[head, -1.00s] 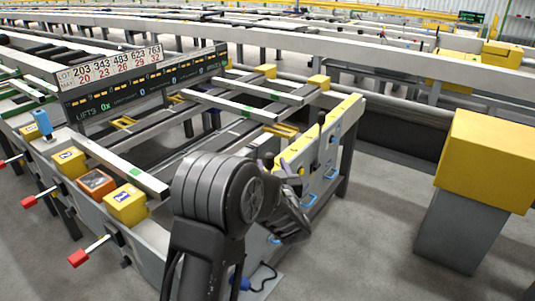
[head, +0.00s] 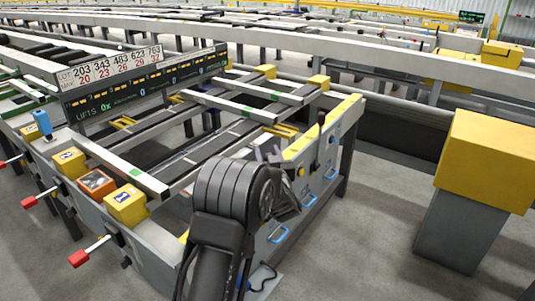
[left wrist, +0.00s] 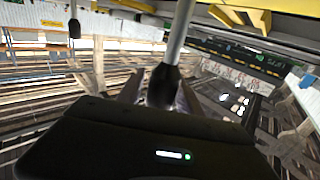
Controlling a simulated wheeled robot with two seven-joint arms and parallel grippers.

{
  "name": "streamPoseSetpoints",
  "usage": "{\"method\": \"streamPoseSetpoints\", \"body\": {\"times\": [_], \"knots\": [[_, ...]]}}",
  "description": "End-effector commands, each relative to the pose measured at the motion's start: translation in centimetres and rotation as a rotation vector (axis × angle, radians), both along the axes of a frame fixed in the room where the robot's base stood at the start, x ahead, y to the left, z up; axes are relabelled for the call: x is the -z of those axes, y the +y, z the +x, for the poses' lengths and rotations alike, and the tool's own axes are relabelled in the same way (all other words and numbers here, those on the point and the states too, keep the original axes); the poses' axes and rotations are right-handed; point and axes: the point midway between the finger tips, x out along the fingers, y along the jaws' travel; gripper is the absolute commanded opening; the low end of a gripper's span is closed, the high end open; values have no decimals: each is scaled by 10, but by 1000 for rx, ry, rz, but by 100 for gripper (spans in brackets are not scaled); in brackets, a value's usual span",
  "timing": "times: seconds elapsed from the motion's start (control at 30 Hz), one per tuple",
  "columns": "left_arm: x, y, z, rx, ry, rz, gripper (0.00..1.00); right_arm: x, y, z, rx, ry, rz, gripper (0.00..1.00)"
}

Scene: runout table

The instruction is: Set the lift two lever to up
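My left gripper (head: 270,154) is beside the yellow-topped panel (head: 306,146) at the near end of the runout table. In the left wrist view its two fingers (left wrist: 160,93) stand apart, one on each side of a black lever grip (left wrist: 164,84) on a pale rod. I cannot tell whether they touch it. Another black-gripped lever (left wrist: 74,28) hangs at the left of that view; a black lever (head: 321,126) also shows on the panel in the head view. No label naming lift two is readable. My right gripper is out of view.
Red-knobbed levers (head: 79,258) stick out at the left, below yellow boxes (head: 125,205). A display board (head: 145,82) reads "LIFTS 0x". A yellow-topped grey pedestal (head: 463,225) stands at the right, with clear floor (head: 365,245) between it and the table.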

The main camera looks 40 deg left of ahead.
Motion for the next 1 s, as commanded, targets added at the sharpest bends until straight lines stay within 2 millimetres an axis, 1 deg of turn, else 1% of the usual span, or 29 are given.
{"method": "streamPoseSetpoints", "body": {"times": [0.03, 0.07, 0.4, 0.5, 1.0], "knots": [[0, 0, 0, 0, 0, 0, 37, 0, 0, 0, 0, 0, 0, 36], [0, 0, 0, 0, 0, 0, 35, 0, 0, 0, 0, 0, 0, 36], [0, 0, 0, 0, 0, 0, 7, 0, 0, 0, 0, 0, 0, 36], [0, 0, 0, 0, 0, 0, 0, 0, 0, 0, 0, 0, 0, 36], [0, 0, 0, 0, 0, 0, 0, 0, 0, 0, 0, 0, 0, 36]]}}
